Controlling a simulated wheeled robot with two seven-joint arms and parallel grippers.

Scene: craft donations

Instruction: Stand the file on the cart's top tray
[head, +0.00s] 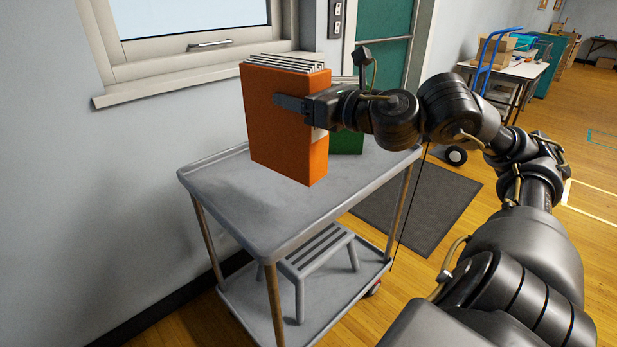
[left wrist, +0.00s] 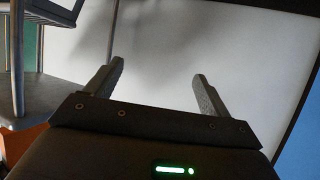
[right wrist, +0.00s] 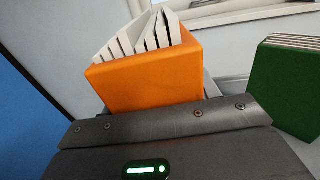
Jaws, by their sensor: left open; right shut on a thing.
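The file is an orange box with white sheets showing at its top (head: 283,120). My right gripper (head: 297,108) is shut on it, one finger across its broad face. It is upright over the grey top tray (head: 235,215) of the cart. A shadow falls on the tray to its left; I cannot tell for sure whether its base touches. In the right wrist view the orange file (right wrist: 150,82) stands between the fingers, which it largely hides. My left gripper (left wrist: 158,82) is open and empty in the left wrist view and outside the head view.
A green file (head: 347,141) stands on the tray behind the orange one, partly hidden by my right arm. A grey step stool (head: 318,250) stands on the cart's lower shelf. The wall and window sill (head: 170,92) are close on the left. The tray's near part is clear.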

